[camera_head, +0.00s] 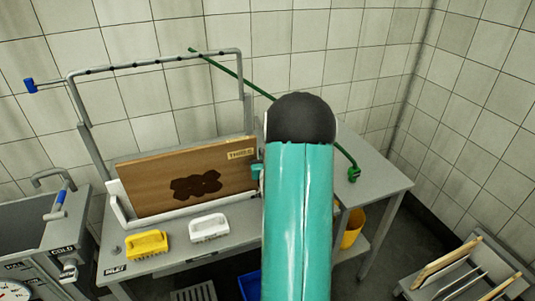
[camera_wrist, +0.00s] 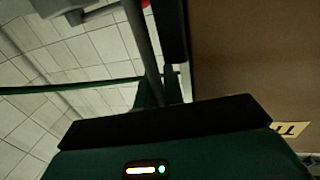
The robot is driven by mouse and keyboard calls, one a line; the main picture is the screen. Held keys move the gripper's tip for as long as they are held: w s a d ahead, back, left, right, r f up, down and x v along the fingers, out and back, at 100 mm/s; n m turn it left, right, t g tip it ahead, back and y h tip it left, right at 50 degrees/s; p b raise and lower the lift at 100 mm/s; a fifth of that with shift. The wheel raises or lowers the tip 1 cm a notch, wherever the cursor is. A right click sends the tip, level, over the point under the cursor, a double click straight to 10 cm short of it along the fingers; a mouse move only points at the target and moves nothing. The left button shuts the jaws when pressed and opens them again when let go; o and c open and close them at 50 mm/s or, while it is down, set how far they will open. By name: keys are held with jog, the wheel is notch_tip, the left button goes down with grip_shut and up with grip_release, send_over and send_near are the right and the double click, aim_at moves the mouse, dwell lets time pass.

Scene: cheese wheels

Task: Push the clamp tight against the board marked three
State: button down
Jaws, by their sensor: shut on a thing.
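The brown board marked THREE (camera_head: 215,181) stands upright in a white holder (camera_head: 122,207) on the grey bench, with a dark stain low on its face. In the wrist view, the board (camera_wrist: 245,55) fills the right side, its label partly showing. My teal arm hides the bench to the right of the board. A small teal part of my gripper (camera_head: 257,172) shows at the board's right edge. My gripper is shut on what seems to be the clamp, a dark upright piece (camera_wrist: 173,32) beside the board's edge. Its contact with the board cannot be made out.
A yellow brush (camera_head: 147,243) and a white brush (camera_head: 209,227) lie in front of the board. A grey pipe frame (camera_head: 160,61) rises behind it, with a green hose (camera_head: 228,70). A sink (camera_head: 40,215) is left; a rack (camera_head: 465,275) stands low right.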

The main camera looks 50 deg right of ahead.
jog(key=c, duration=1.5)
grip_release()
jog(key=v, duration=1.3)
jog(key=shift+s+a, duration=0.25)
jog(key=shift+a, duration=0.05)
